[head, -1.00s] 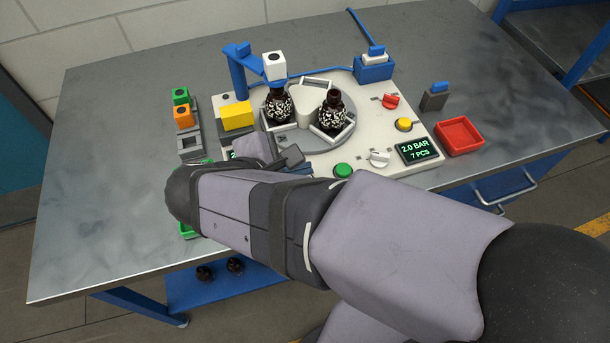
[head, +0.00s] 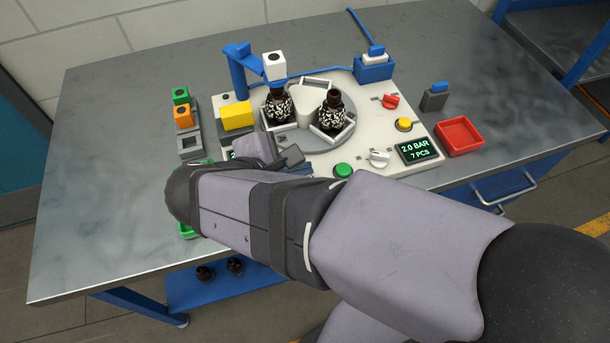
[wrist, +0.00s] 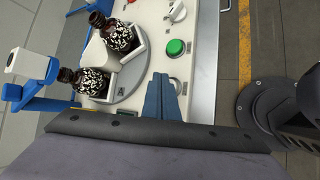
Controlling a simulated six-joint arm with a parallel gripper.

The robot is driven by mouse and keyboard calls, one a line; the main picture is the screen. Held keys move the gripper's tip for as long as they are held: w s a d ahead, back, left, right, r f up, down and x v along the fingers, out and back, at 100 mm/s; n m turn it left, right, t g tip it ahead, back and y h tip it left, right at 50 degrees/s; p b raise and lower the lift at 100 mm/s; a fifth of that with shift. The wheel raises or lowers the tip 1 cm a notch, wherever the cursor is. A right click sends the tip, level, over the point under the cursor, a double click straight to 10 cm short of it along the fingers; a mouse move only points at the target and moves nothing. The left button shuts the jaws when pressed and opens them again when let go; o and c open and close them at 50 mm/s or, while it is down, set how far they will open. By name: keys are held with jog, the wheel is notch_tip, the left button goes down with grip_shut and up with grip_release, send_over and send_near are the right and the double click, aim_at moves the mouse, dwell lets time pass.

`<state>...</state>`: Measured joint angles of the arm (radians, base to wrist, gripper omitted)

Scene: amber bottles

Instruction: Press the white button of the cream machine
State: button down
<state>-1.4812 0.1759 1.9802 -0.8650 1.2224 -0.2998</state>
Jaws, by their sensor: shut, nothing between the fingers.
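The cream machine (head: 395,125) stands on the steel table, and its top also shows in the wrist view (wrist: 150,12). My gripper (wrist: 163,78) has its blue fingers together and empty, pointing at the front part of the cream panel. A small pale round part (wrist: 175,82) shows right beside the fingertips; I cannot tell for sure if it is the white button or if the fingers touch it. The green button (wrist: 176,47) lies farther along the panel. In the head view my arm hides the machine's front left part.
Two amber bottles (head: 331,113) (head: 278,105) stand in the turntable (head: 338,140). A blue post carries a white block (head: 274,66) above the left bottle. A white knob (head: 379,158), yellow button (head: 403,124) and red knob (head: 391,101) sit on the right. A red tray (head: 459,136) lies beside the machine.

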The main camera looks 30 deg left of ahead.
jog(key=shift+f+b, duration=0.4)
jog(key=shift+f, duration=0.55)
dwell(0.9)
jog(key=shift+r, duration=0.2)
jog(key=shift+r+p, duration=0.75)
jog(key=shift+p, duration=0.2)
jog(key=shift+r, duration=0.1)
notch_tip(320, 180, up, 5)
jog(key=p, duration=0.5)
dwell(0.6)
